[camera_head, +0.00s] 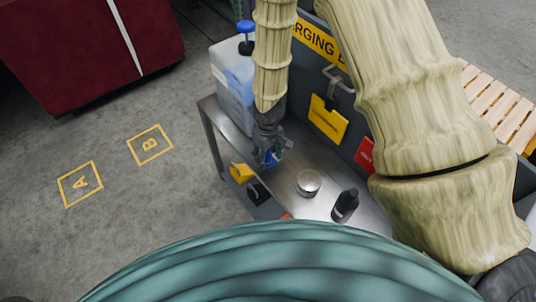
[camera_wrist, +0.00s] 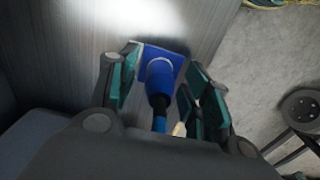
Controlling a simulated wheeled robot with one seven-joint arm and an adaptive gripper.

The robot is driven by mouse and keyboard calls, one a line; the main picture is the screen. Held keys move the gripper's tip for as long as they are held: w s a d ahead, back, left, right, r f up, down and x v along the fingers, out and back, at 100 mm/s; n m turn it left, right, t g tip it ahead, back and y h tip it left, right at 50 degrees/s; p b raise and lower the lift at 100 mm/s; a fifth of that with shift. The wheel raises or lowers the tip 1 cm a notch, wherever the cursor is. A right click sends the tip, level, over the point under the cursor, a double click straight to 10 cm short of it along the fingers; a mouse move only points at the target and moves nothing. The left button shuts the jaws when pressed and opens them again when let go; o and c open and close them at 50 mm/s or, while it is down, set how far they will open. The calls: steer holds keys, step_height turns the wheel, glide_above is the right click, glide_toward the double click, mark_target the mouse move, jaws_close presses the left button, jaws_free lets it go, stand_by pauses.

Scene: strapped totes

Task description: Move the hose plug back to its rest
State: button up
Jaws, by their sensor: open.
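A blue plug-like piece (camera_wrist: 160,76) with a black neck and a blue tail stands between my fingers in the wrist view. I take it for the hose plug. A square blue plate or holder (camera_wrist: 177,60) shows around its far end; I cannot tell how they join. My gripper (camera_wrist: 163,84) is open, with a finger on each side of the blue piece. In the head view my gripper (camera_head: 270,154) is low over the metal bench (camera_head: 293,222), and a bit of blue shows at its tips. I cannot tell whether the fingers touch it.
A translucent jug (camera_head: 234,80) with a blue cap stands behind my gripper. A yellow piece (camera_head: 241,173), a round metal tin (camera_head: 308,183) and a black bottle (camera_head: 345,205) are close by. A grey panel with a yellow pocket (camera_head: 328,120) borders the bench. Floor squares A and B lie clear.

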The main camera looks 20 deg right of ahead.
step_height(320, 180, up, 12)
steer(key=shift+f, duration=0.15)
stand_by(0.5)
stand_by(0.5)
